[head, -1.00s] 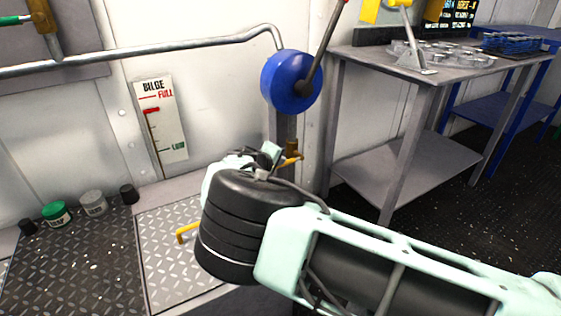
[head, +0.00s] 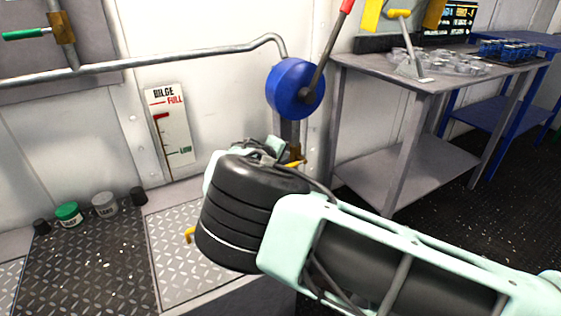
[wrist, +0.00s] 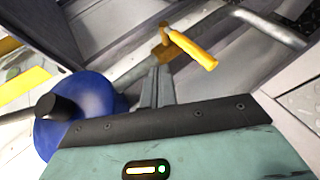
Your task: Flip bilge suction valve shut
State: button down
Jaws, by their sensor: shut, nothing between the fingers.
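A valve with a brass body and a yellow handle (wrist: 195,50) sits on a grey pipe in the wrist view. Its handle lies across the pipe. In the head view a little of the yellow handle (head: 296,164) shows below the blue pump, mostly hidden by my arm. No label on this valve is readable. My gripper (wrist: 164,72) is shut and empty, its fingertips appearing close to the brass body; I cannot tell if they touch. In the head view my wrist hides the fingers. Another valve, with a green handle (head: 25,34), is at the upper left.
The round blue pump (head: 290,90) with a red-tipped lever stands beside the valve. A bilge gauge (head: 170,135) hangs on the wall. A metal table (head: 440,85) is at right. Small jars (head: 68,214) and a yellow-handled floor plate (head: 175,260) are at lower left.

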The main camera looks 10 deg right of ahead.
jog(key=p+v, duration=0.1)
jog(key=v, duration=0.7)
jog(key=shift+s+a+f+p, duration=0.25)
jog(key=shift+a+f+p, duration=0.05)
jog(key=s+d+f+m+g+y, duration=0.25)
jog(key=s+d+g, duration=0.5)
jog(key=s, duration=0.45)
jog(key=s+d+r+n+g+y, duration=0.15)
jog(key=s+r, duration=0.35)
jog(key=s, duration=0.5)
jog(key=s+r+y, duration=0.2)
jog(key=s+r, duration=0.3)
jog(key=s, duration=0.6)
jog(key=s+r+n+g+y, duration=0.15)
jog(key=s+r, duration=0.35)
jog(key=s, duration=0.5)
notch_tip(320, 180, up, 28)
jog(key=p, duration=2.8)
jog(key=shift+d+r+m+y+p, duration=0.15)
jog(key=shift+m+y+p, duration=0.2)
